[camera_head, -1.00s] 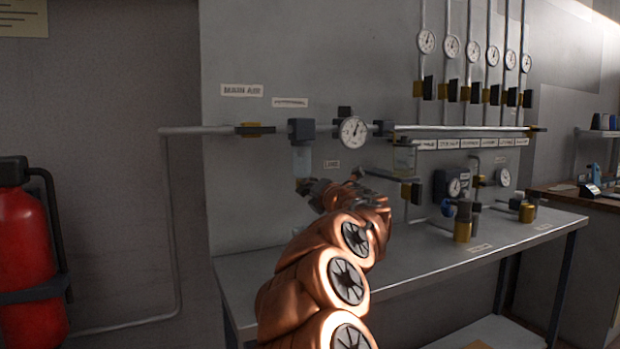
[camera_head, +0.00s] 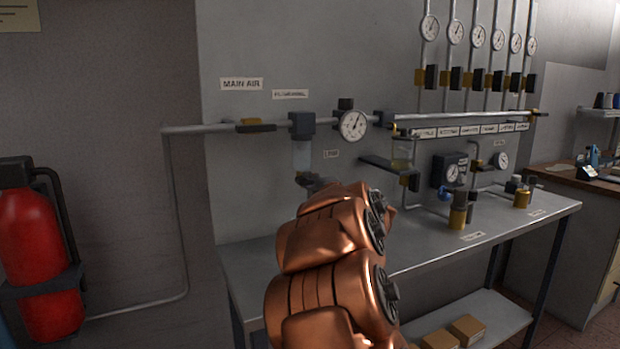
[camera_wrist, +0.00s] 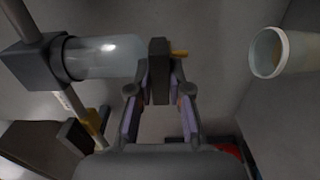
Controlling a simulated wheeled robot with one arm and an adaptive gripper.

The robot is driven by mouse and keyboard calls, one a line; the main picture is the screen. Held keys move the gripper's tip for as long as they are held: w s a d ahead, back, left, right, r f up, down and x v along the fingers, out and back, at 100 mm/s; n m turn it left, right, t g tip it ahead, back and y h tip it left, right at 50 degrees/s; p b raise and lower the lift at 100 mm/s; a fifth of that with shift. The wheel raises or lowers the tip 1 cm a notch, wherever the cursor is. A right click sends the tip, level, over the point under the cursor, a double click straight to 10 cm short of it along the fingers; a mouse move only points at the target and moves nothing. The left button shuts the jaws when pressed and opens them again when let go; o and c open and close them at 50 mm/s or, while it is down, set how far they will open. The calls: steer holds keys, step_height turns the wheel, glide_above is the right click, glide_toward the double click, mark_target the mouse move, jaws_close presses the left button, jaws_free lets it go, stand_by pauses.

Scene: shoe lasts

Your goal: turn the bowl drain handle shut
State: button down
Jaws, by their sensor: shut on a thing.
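The clear filter bowl (camera_head: 302,157) hangs below a dark block on the wall pipe, under the MAIN AIR sign. In the wrist view the clear bowl (camera_wrist: 105,57) lies on its side in the picture at the upper left. A dark grey drain handle (camera_wrist: 158,70) stands at the bowl's lower end, with a small yellow piece (camera_wrist: 179,53) beside it. My gripper (camera_wrist: 160,84) is shut on the handle, one finger on each side. In the head view my copper arm hides most of the gripper, just below the bowl.
A yellow and black valve lever (camera_head: 255,126) is on the pipe to the left. The metal bench (camera_head: 420,253) below is mostly clear. A red extinguisher (camera_head: 33,240) stands far left.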

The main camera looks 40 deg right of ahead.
stand_by(0.4)
steer(key=c, duration=1.1)
jaws_free()
steer(key=v, duration=1.2)
